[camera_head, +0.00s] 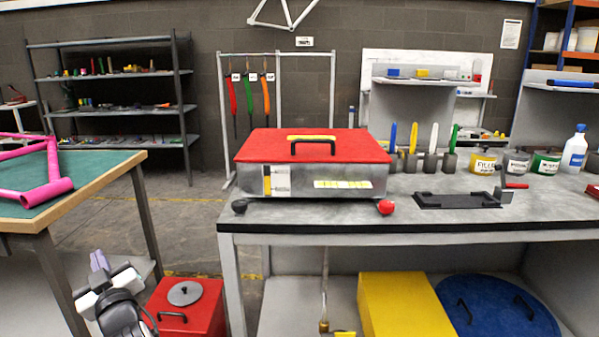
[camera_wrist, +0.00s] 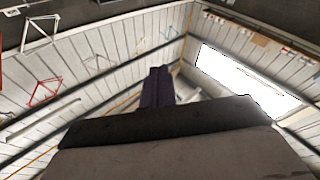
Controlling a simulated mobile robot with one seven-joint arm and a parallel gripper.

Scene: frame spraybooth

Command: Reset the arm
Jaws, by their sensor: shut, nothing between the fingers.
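My gripper (camera_head: 99,261) shows at the lower left of the head view, with its purple fingers pointing up. It is below table height, between the green-topped table and the workbench. In the wrist view my gripper (camera_wrist: 158,87) points up towards the ceiling, its fingers together and nothing between them. My arm's dark and white links show just under the gripper in the head view; the rest of the arm is out of the frame.
A green-topped table (camera_head: 95,168) with a pink frame (camera_head: 40,190) stands left. The workbench (camera_head: 300,215) carries a red-lidded metal box (camera_head: 310,180). A red box (camera_head: 190,310) stands low, close right of my arm. Open floor (camera_head: 180,220) lies behind, between the tables.

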